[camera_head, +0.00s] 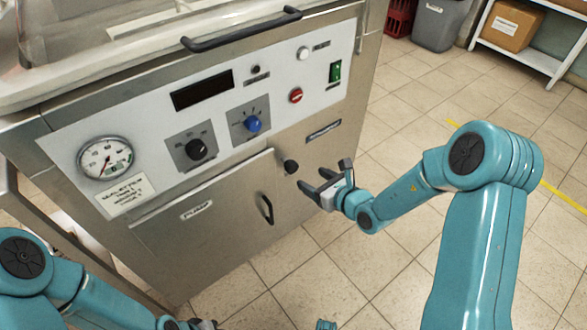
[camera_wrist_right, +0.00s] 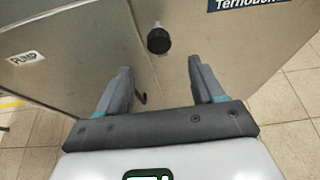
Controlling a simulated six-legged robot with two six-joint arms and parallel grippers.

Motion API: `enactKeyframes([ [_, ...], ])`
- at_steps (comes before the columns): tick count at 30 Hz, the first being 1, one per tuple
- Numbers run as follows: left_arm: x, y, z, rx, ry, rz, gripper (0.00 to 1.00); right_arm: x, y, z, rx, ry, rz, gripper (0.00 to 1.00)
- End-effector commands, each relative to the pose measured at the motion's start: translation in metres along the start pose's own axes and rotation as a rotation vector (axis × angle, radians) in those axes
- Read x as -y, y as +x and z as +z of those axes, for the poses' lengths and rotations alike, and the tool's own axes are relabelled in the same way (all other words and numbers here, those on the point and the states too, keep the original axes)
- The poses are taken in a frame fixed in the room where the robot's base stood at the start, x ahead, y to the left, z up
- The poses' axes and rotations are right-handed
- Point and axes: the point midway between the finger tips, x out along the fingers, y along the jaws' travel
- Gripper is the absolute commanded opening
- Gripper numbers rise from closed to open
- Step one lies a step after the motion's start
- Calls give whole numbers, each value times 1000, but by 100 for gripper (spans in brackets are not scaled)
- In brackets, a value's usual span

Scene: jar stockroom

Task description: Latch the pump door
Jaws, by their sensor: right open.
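The pump door (camera_head: 165,245) is the lower left steel panel on the machine's front, with a PUMP label. It looks closed or nearly so; I cannot tell whether it is fully flush. Its black bar handle (camera_head: 267,208) is near its right edge. A round black latch knob (camera_head: 291,167) sits just right of the door's upper right corner. My right gripper (camera_head: 323,176) is open and empty, apart from the knob and pointing toward it. In the right wrist view the knob (camera_wrist_right: 158,40) shows ahead between the fingers. My left gripper (camera_head: 202,324) barely shows at the bottom edge.
Above the door is a control panel with a gauge (camera_head: 104,158), dials, a red button (camera_head: 295,96) and a green switch (camera_head: 335,71). A black rail handle (camera_head: 242,30) juts out at the top. Tiled floor to the right is clear up to a shelf (camera_head: 524,58) and grey bin (camera_head: 440,22).

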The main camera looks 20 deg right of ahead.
Motion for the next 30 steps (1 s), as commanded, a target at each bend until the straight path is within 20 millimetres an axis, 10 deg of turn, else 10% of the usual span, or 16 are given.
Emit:
enactKeyframes([
  [12, 5, 14, 0, 0, 0, 0, 32, -1, 89, 0, 1, -3, 5, 67],
  [25, 6, 15, 0, 0, 0, 0, 32, 1, 103, 2, 0, -1, 5, 67],
  [30, 6, 15, 0, 0, 0, 0, 32, 1, 102, 2, 0, -1, 5, 15],
])
